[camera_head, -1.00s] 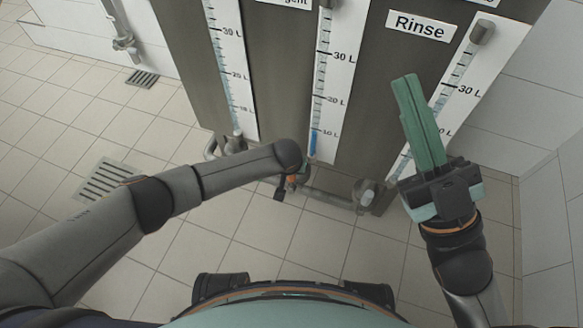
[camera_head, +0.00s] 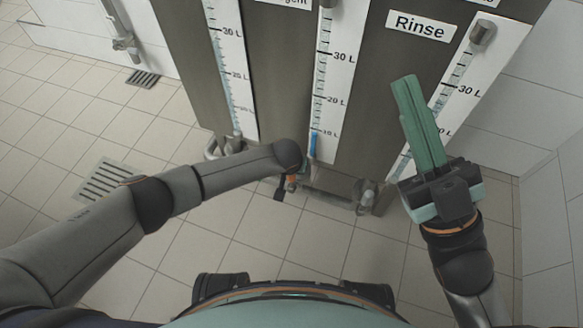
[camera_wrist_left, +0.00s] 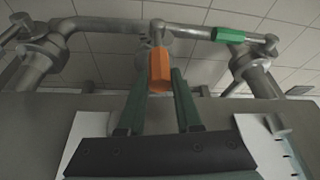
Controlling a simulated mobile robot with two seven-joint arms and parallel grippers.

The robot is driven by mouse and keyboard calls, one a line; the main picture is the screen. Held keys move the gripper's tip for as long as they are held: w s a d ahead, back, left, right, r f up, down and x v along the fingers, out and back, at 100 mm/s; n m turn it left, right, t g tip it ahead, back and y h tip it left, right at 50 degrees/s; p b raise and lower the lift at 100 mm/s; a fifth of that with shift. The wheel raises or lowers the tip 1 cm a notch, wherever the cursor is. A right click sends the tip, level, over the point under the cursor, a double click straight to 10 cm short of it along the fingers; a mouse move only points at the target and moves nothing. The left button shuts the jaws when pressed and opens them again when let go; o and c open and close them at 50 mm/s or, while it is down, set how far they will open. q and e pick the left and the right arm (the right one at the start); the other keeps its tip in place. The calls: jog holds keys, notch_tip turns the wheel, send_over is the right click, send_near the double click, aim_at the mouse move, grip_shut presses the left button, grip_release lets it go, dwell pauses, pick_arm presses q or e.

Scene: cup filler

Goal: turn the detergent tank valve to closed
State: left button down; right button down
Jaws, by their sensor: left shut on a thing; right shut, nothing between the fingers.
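The orange valve handle (camera_wrist_left: 159,70) is between the two green fingers of my left gripper (camera_wrist_left: 157,82) in the left wrist view. The gripper is shut on it. The handle hangs from a joint on the grey pipe (camera_wrist_left: 105,24) and points across the pipe's run. In the head view only a small orange bit (camera_head: 291,183) shows below the tank whose label ends in "gent" (camera_head: 295,2); my left forearm hides most of it. My right gripper (camera_head: 405,80) is shut and empty, raised in front of the "Rinse" tank.
A green handle (camera_wrist_left: 229,35) lies along the pipe at the right of the left wrist view. Level gauges (camera_head: 333,80) stand on the tank fronts. The tiled floor (camera_head: 250,225) has a drain grate (camera_head: 103,181). A white tiled wall (camera_head: 550,215) stands at the right.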

dwell(0.3)
pick_arm(q)
jog(key=shift+s+d+y, duration=0.25)
jog(key=shift+d+y, duration=0.15)
jog(key=shift+d, duration=0.15)
jog(key=shift+s+d+f+t+y, duration=0.15)
jog(key=shift+d+t+y, duration=0.1)
jog(key=shift+d+y, duration=0.2)
jog(key=shift+s+d+f+t+y, duration=0.15)
jog(key=shift+d+t+y, duration=0.1)
jog(key=shift+d+y, duration=0.15)
jog(key=c, duration=0.6)
grip_release()
jog(key=shift+r+m, duration=0.1)
jog(key=shift+m, duration=0.2)
jog(key=shift+w, duration=0.1)
jog(key=shift+r, duration=0.1)
